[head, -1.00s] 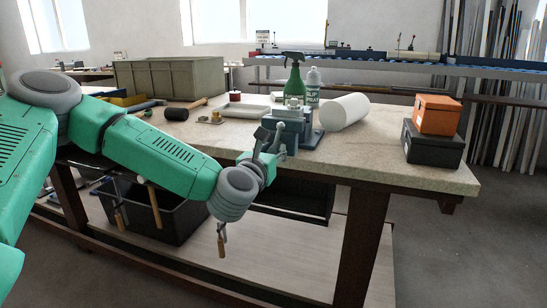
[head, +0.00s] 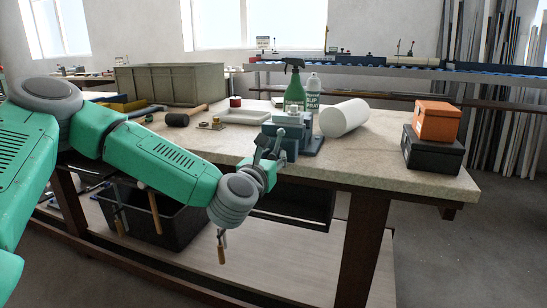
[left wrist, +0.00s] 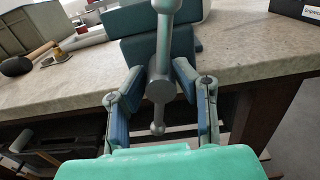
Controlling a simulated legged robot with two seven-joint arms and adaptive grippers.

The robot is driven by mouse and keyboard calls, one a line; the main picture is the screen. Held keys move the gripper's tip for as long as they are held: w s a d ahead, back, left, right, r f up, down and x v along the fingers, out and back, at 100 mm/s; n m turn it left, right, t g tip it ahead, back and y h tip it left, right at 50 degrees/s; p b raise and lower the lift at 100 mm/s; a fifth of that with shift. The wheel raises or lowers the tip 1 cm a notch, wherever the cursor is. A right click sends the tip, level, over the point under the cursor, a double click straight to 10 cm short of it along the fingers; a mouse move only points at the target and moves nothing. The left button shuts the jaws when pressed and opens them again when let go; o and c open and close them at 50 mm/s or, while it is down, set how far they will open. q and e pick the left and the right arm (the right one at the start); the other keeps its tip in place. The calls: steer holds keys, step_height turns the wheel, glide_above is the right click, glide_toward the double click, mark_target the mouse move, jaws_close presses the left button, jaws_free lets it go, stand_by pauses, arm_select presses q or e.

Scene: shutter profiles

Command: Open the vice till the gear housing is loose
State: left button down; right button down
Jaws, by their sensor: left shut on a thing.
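The blue-grey vice (head: 290,138) stands at the front edge of the workbench. It also fills the upper middle of the left wrist view (left wrist: 150,52). Its grey handle bar (left wrist: 158,126) stands near upright there, with a round hub at the screw. My left gripper (head: 265,152) is at the vice's front, its fingers on either side of the hub in the left wrist view (left wrist: 160,78), shut on the handle. A pale grey piece shows at the vice's top in the head view; I cannot tell whether it is the gear housing. My right gripper is not in view.
Orange (head: 437,118) and black (head: 432,150) boxes sit at the right end of the workbench (head: 385,160). A dark bin (head: 170,225) is below.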

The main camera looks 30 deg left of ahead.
arm_select(q)
steer(key=shift+f, duration=0.5)
steer(key=c, duration=1.3)
jaws_free()
steer(key=shift+c, duration=0.2)
steer(key=shift+o, duration=0.2)
steer(key=shift+w+a, duration=0.1)
steer(key=shift+w, duration=0.15)
steer(key=shift+s+r, duration=0.2)
steer(key=v, duration=0.7)
steer(key=shift+a+f, duration=0.15)
